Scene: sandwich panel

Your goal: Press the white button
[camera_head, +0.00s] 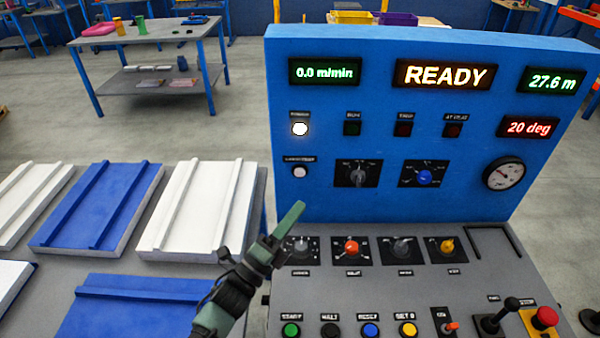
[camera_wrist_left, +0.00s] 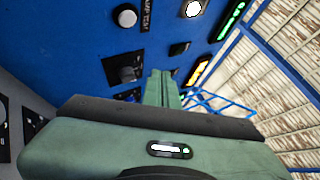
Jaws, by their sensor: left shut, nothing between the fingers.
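A blue control panel (camera_head: 390,205) stands upright at the right in the head view. A pale white button (camera_head: 299,172) sits at its left side, below a small label; it also shows in the left wrist view (camera_wrist_left: 125,17), where the label reads LAMP TEST. Above it is a round, brightly lit white light (camera_head: 300,129), also in the left wrist view (camera_wrist_left: 193,8). My left gripper (camera_head: 299,206) is shut and empty, its tip just below the white button in the head view. I cannot tell the gap to the panel. My right gripper is not in view.
Below the panel is a grey console (camera_head: 490,270) with several knobs, coloured buttons, levers and a red mushroom button (camera_head: 545,317). White and blue panels lie on a table (camera_head: 150,275) to the left. A work table (camera_head: 145,38) stands behind.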

